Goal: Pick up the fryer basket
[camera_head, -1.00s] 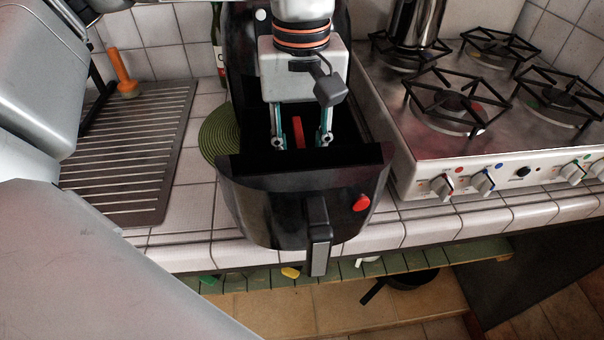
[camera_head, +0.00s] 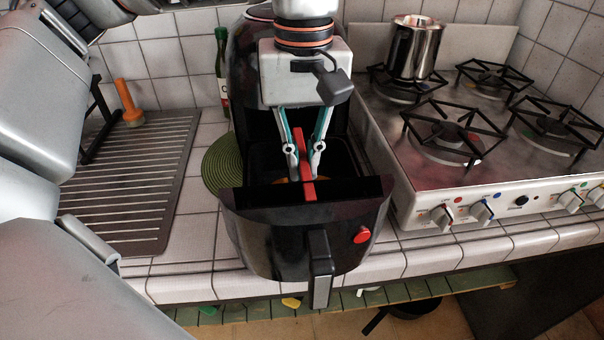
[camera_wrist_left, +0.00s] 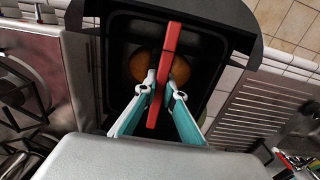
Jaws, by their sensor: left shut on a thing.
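The black fryer drawer (camera_head: 275,235) with its front handle (camera_head: 320,268) stands pulled out from the black air fryer (camera_head: 245,60). A red bar (camera_head: 308,188) stands above its open inside and overlaps its front rim in the head view. It appears to be the handle of the fryer basket, whose dark walls (camera_wrist_left: 205,85) show in the wrist view. My left gripper (camera_head: 304,160) comes down from above, shut on the red bar (camera_wrist_left: 171,45) with one finger on each side. A round orange-brown thing (camera_wrist_left: 143,65) lies inside, partly hidden by the bar and fingers.
A gas stove (camera_head: 440,190) with a metal pot (camera_head: 415,45) stands close on the right. A green round mat (camera_head: 226,165), a bottle (camera_head: 222,65), a drain rack (camera_head: 130,180) and an orange-handled tool (camera_head: 128,103) are on the left. Space above the drawer's front is clear.

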